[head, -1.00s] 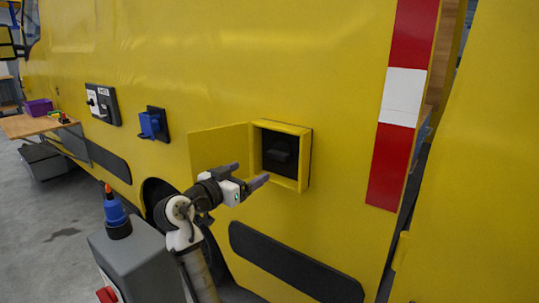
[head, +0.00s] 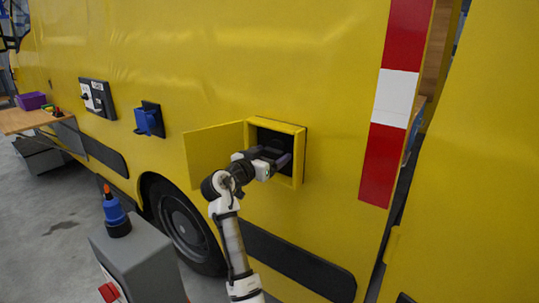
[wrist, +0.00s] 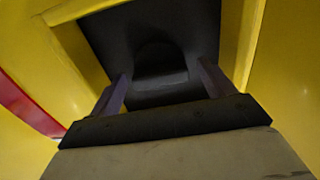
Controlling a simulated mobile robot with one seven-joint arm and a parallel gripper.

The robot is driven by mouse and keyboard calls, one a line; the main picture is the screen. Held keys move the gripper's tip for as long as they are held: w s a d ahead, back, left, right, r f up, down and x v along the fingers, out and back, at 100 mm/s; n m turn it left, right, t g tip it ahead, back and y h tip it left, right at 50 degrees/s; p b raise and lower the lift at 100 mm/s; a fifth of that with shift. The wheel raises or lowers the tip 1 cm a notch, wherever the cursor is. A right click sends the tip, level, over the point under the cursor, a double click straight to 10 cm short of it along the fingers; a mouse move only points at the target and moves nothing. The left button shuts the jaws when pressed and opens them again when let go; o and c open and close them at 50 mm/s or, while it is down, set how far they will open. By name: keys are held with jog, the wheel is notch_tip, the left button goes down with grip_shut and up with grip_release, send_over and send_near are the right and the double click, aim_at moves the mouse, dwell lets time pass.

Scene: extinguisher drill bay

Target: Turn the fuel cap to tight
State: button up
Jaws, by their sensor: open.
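The fuel cap (wrist: 160,58) is a dark shape inside a black recess, seen between my fingers in the wrist view. In the head view my gripper mostly hides it. The recess has a yellow frame (head: 301,160), and its yellow flap (head: 212,155) stands open to the left. My gripper (head: 275,158) is open at the mouth of the recess, with its purple fingertips also showing in the wrist view (wrist: 160,85) on either side of the cap. I cannot tell whether the fingers touch the cap. Its tight marking is not readable.
The yellow vehicle side (head: 300,60) fills the view. A blue socket (head: 150,120) and a switch panel (head: 97,98) are to the left. A grey box (head: 137,262) with a blue connector (head: 115,212) stands at the lower left.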

jog(key=shift+c, duration=0.3)
jog(key=c, duration=0.9)
jog(key=shift+f+b, duration=0.1)
jog(key=shift+b, duration=0.25)
jog(key=m+b, duration=1.4)
jog(key=b, duration=0.1)
jog(key=shift+m+b, duration=0.95)
jog(key=shift+m, duration=0.95)
